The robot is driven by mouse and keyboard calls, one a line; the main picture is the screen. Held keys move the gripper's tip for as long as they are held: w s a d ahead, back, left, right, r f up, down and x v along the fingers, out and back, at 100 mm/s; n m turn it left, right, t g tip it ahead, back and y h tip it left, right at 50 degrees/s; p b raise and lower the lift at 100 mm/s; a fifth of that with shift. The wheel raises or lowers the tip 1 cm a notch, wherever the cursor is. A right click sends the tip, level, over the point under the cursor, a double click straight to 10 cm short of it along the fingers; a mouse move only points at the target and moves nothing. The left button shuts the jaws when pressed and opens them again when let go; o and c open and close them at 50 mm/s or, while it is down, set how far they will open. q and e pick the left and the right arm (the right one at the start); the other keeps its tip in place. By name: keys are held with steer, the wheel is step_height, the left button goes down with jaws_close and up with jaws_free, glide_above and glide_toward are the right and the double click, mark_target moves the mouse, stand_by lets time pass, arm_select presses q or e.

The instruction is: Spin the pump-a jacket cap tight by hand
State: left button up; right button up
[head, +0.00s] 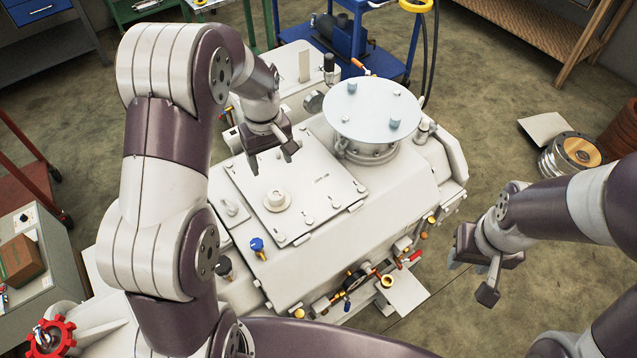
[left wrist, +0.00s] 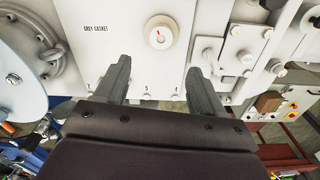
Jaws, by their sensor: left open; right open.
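A cream round cap (head: 277,200) with a raised centre sits on the flat cover plate (head: 312,172) of the large cream pump housing. No label in view names the jacket cap, so I cannot tell for certain that this is it. In the left wrist view the cap (left wrist: 162,32) shows a small red mark and lies beyond the fingertips. My left gripper (head: 270,160) is open and empty above the plate, apart from the cap. Its two fingers also show in the left wrist view (left wrist: 158,66). My right gripper (head: 470,277) is open and empty, right of the housing.
A round metal lid (head: 372,108) with blue-grey knobs stands on the housing. A blue-topped fitting (head: 257,245) sits by the plate's near edge. Valves and brass fittings (head: 349,283) line the near side. A red handwheel (head: 52,336) is at lower left.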

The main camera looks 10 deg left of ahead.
mark_target(276, 194)
arm_select(q)
steer(key=shift+n, duration=0.7)
step_height(276, 194, down, 12)
steer(key=shift+s+f+p, duration=0.1)
steer(key=shift+p, duration=1.1)
steer(key=c, duration=1.1)
steer(key=shift+o, duration=0.2)
